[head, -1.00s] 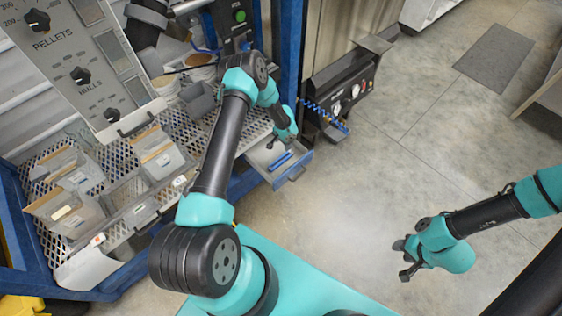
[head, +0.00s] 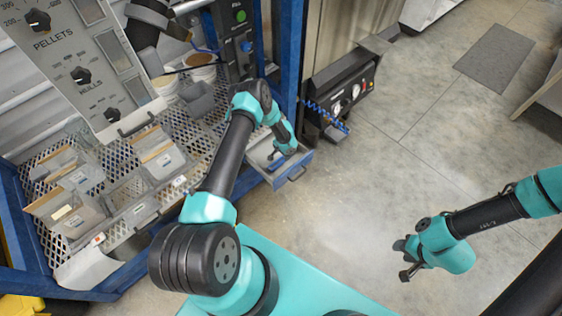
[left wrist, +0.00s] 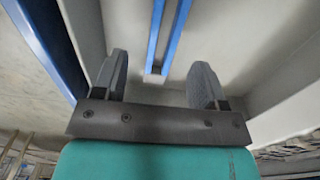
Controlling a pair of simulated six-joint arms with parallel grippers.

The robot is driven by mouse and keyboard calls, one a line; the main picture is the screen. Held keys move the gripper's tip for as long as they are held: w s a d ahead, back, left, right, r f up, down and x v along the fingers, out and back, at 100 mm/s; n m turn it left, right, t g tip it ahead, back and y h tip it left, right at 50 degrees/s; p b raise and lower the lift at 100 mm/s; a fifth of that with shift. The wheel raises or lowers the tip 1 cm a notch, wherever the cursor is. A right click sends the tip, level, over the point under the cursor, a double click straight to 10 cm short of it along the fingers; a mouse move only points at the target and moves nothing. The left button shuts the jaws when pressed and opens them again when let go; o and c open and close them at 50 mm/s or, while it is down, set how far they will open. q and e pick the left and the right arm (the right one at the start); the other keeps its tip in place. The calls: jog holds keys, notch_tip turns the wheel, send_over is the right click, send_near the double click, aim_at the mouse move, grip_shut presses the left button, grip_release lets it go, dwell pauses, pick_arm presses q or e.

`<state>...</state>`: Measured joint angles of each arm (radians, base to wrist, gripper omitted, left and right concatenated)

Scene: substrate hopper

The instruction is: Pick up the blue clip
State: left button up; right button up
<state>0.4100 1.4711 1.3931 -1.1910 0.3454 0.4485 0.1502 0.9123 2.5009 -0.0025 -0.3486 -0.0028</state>
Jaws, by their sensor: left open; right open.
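The blue clip (head: 276,164) lies in the open grey drawer (head: 300,168), partly hidden by my left gripper (head: 273,156). In the left wrist view the clip (left wrist: 167,35) shows as two long blue strips joined at a pale near end. My left gripper (left wrist: 160,75) is open, one finger on each side of the line of the clip. The clip's near end shows in the gap between the fingertips, and no contact is visible. My right gripper (head: 403,262) is open and empty over the floor at the right.
Drawer walls stand close on both sides of my left gripper. Above the drawer is a mesh shelf (head: 113,158) with several bins, and a blue post (head: 289,75) rises behind. A black gauge box (head: 342,88) stands right of the drawer.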

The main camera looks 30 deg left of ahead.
aim_at(282, 158)
pick_arm(q)
jog(key=shift+f, duration=0.15)
jog(key=shift+s+a+f, duration=0.1)
jog(key=shift+a+f, duration=0.05)
jog(key=shift+f, duration=1.1)
jog(key=shift+a+f, duration=0.1)
jog(key=shift+f, duration=1.1)
jog(key=c, duration=1)
notch_tip(282, 158, up, 10)
